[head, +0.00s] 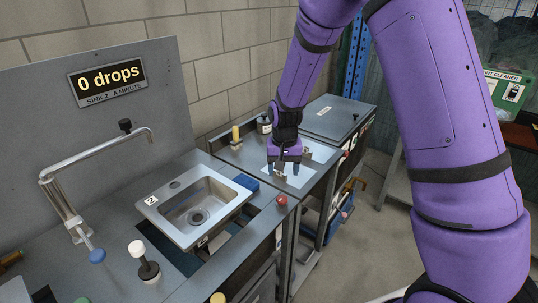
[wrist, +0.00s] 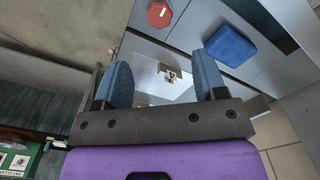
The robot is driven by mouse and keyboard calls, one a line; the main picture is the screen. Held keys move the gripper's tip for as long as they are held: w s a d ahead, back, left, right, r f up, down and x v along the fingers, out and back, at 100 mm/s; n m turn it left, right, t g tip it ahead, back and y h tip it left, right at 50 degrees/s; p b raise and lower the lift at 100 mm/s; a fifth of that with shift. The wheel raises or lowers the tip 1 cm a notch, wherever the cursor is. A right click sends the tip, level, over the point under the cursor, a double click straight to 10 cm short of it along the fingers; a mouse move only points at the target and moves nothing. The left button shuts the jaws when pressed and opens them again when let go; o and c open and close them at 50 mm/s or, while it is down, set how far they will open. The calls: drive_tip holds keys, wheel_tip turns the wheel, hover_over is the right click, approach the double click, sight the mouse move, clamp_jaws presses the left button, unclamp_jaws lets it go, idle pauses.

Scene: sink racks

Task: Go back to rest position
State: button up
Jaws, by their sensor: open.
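My purple arm reaches over the back counter in the head view, and my gripper (head: 283,168) points down above a pale panel (head: 318,154) there. In the wrist view my gripper (wrist: 161,68) is open, with its two blue-grey fingers wide apart and nothing held between them. A small light block with a dark mark (wrist: 171,76) shows beyond and between the fingers, on or near the pale surface. Whether the fingers touch anything below is not clear.
A sink (head: 196,207) marked 2 is set in the near counter, with a tap (head: 62,203) at its left. A blue block (head: 247,182) and a red knob (head: 282,200) sit by the sink's right side. A dark bottle (head: 264,124) stands behind my gripper. Floor shows at right.

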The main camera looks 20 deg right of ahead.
drive_tip(key=s+d+r+t, duration=0.1)
drive_tip(key=s+r, duration=0.2)
drive_tip(key=r, duration=0.3)
drive_tip(key=s+d+r+n, duration=0.1)
drive_tip(key=s+d+r, duration=0.1)
drive_tip(key=s+r, duration=0.35)
drive_tip(key=s+d+r+t, duration=0.1)
drive_tip(key=s+r, duration=0.1)
drive_tip(key=r, duration=0.6)
drive_tip(key=s+d+r+n+t, duration=0.1)
drive_tip(key=s+r, duration=0.3)
drive_tip(key=s, duration=0.5)
drive_tip(key=s+d+r+n+t, duration=0.1)
drive_tip(key=s+r, duration=0.4)
drive_tip(key=s, duration=0.5)
drive_tip(key=shift+s+d+t, duration=0.15)
drive_tip(key=shift+d+t, duration=0.45)
drive_tip(key=shift+d, duration=0.1)
